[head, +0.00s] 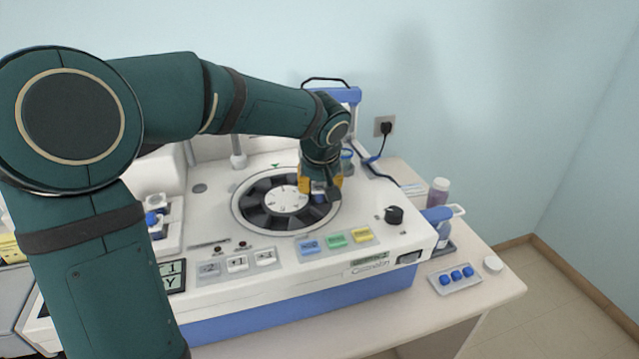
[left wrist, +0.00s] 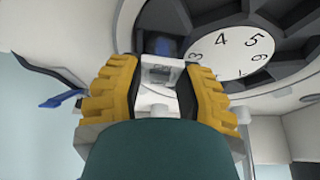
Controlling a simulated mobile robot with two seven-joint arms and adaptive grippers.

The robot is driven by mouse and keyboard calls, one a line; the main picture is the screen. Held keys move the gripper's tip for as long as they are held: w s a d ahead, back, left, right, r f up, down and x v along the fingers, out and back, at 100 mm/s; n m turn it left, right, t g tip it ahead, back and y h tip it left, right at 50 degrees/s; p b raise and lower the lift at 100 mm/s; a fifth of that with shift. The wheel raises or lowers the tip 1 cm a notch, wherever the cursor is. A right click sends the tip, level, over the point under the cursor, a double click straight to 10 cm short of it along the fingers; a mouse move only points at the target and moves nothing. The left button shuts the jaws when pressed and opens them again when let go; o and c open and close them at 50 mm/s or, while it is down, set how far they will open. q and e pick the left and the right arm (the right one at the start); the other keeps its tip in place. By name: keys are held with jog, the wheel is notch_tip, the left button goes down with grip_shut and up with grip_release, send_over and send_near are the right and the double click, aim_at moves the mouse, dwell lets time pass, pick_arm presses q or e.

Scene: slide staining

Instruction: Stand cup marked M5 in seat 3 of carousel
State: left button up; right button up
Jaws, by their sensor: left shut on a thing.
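The carousel (head: 262,222) is a round ring of dark seats around a white numbered hub (head: 286,199) in the top of the white machine. In the left wrist view the hub (left wrist: 232,52) shows 4 and 5 clearly, with another number at its left edge, probably 3. My left gripper (head: 321,186), with yellow fingers, is at the right side of the ring. It is shut on a small cup (left wrist: 161,72) with a pale label, held beside the hub's left edge over a dark seat. The label is too blurred to read. I cannot tell whether the cup touches the seat floor. My right gripper is not in view.
Behind the left gripper stands a jar (head: 347,162). A tray with blue caps (head: 457,275) and a purple bottle (head: 438,190) are on the table at right.

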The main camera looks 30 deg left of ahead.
pick_arm(q)
jog(key=shift+f, duration=0.25)
jog(key=o, duration=0.9)
jog(key=shift+c, duration=0.2)
jog(key=shift+r, duration=0.1)
jog(key=shift+r+p, duration=0.35)
jog(key=shift+r, duration=0.05)
jog(key=p+v, duration=0.1)
jog(key=v, duration=1.1)
jog(key=shift+p, duration=0.35)
